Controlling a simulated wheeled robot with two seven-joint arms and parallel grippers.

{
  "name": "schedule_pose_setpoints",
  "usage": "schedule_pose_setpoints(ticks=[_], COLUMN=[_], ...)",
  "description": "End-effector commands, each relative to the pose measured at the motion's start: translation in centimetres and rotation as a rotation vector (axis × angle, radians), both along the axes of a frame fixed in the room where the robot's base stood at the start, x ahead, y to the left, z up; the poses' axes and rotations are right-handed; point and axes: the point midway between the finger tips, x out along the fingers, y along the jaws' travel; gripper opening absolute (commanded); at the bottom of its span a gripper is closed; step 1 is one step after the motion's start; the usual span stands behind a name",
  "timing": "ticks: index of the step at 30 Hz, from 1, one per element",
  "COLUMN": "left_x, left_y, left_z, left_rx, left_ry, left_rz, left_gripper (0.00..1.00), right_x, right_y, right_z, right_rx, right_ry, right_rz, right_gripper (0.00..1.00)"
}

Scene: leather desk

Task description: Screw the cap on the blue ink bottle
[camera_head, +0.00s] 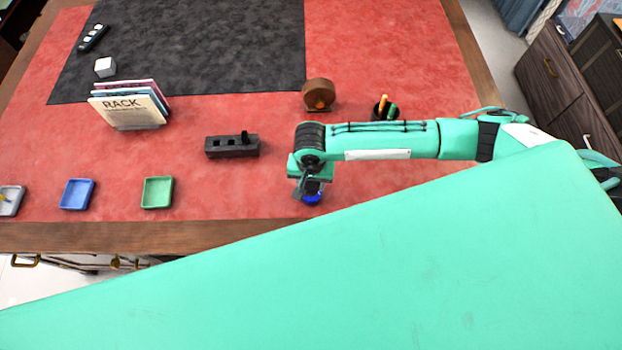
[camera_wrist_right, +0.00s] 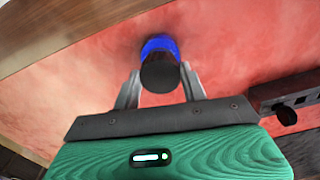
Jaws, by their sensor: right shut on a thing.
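The blue ink bottle (camera_head: 312,199) stands on the red desk surface near the front edge, partly hidden by my right gripper (camera_head: 309,187). In the right wrist view the bottle shows as a blue rim (camera_wrist_right: 158,43) beyond a dark round cap (camera_wrist_right: 159,73). The fingers of my right gripper (camera_wrist_right: 160,84) are on either side of the cap and shut on it. The cap is lined up over the bottle; I cannot tell whether it is seated on it. My left gripper is not in view.
A black block with holes (camera_head: 232,146) lies left of the gripper. Green (camera_head: 157,204), blue (camera_head: 63,204) and grey (camera_head: 11,211) trays sit along the front left. A book rack (camera_head: 128,106), brown round object (camera_head: 319,93) and dark pen cup (camera_head: 377,113) stand farther back.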

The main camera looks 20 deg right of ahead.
Motion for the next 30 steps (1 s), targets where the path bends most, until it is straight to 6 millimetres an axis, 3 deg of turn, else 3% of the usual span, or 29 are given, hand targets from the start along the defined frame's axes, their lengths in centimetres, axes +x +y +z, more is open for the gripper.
schedule_pose_setpoints(ticks=[30], left_x=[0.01], left_y=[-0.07], left_z=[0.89], left_rx=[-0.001], left_ry=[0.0], left_rz=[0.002], left_gripper=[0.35], right_x=[-0.01], right_y=[0.04], right_z=[0.27], right_rx=[0.0], right_ry=[0.001], right_rz=[0.0], right_gripper=[0.18])
